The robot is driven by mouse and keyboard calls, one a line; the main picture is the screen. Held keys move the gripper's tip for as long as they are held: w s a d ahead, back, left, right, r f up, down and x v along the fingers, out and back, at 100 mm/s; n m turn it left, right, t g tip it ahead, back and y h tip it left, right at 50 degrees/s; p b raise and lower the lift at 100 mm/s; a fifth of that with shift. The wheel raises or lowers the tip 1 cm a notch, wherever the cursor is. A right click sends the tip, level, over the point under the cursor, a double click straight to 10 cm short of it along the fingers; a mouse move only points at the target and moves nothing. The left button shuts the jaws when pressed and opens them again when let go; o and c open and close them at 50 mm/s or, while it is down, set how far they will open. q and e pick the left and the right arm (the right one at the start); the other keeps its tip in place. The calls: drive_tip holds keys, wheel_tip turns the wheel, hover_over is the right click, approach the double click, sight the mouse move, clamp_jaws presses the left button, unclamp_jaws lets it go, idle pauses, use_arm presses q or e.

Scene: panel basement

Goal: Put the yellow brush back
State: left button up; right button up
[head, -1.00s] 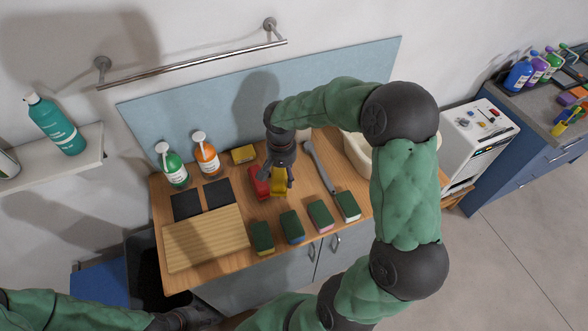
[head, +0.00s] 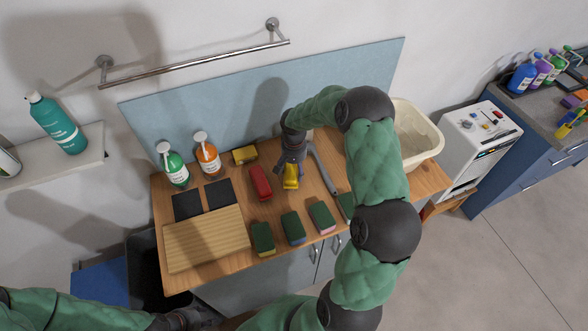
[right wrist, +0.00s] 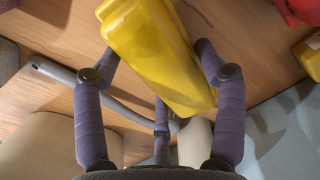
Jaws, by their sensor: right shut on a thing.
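The yellow brush (head: 291,183) is in my right gripper (head: 290,170), over the wooden worktop just right of the red brush (head: 260,183). In the right wrist view the yellow brush (right wrist: 155,52) sits tilted between the fingers of the right gripper (right wrist: 160,85), which are shut on it. I cannot tell how high it is above the worktop. My left gripper (head: 188,319) is at the bottom edge, dark and partly cut off, and its fingers cannot be made out.
On the worktop (head: 215,282) are a grey long-handled tool (head: 322,170), several sponges (head: 292,228), a yellow block (head: 245,155), a ribbed board (head: 205,240), two dark pads (head: 219,195), and green (head: 173,168) and orange (head: 207,157) spray bottles. A cream basin (head: 425,140) stands right.

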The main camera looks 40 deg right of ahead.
sight(294, 167)
drive_tip(key=shift+f, duration=0.25)
drive_tip(key=shift+f, duration=0.2)
drive_tip(key=o, duration=1.1)
wheel_tip(294, 167, up, 12)
drive_tip(key=shift+r+p, duration=0.2)
drive_tip(key=shift+p, duration=0.15)
